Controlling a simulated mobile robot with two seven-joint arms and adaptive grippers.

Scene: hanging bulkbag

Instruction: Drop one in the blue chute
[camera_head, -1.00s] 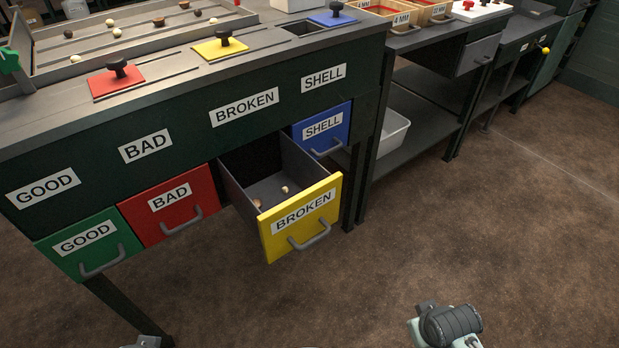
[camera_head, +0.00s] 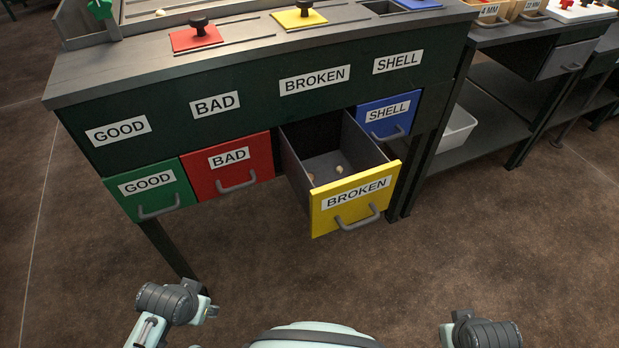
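The blue chute is at the top right of the sorting bench, with a blue sliding cover (camera_head: 418,4) beside a dark opening (camera_head: 381,7). The frame's top edge cuts the cover off. The SHELL label (camera_head: 397,62) and blue SHELL drawer (camera_head: 388,115) are below it; this drawer is shut. The yellow BROKEN drawer (camera_head: 355,203) is pulled out, with a small pale piece (camera_head: 339,169) and a second piece (camera_head: 312,177) inside. Parts of my two arms show at the bottom left and bottom right, but neither gripper's fingers are visible.
Red (camera_head: 195,38) and yellow (camera_head: 299,18) covers with black knobs lie on the bench top. The green GOOD (camera_head: 150,190) and red BAD (camera_head: 228,167) drawers are shut. The open drawer juts into the free floor. A shelf with a white bin (camera_head: 457,128) stands to the right.

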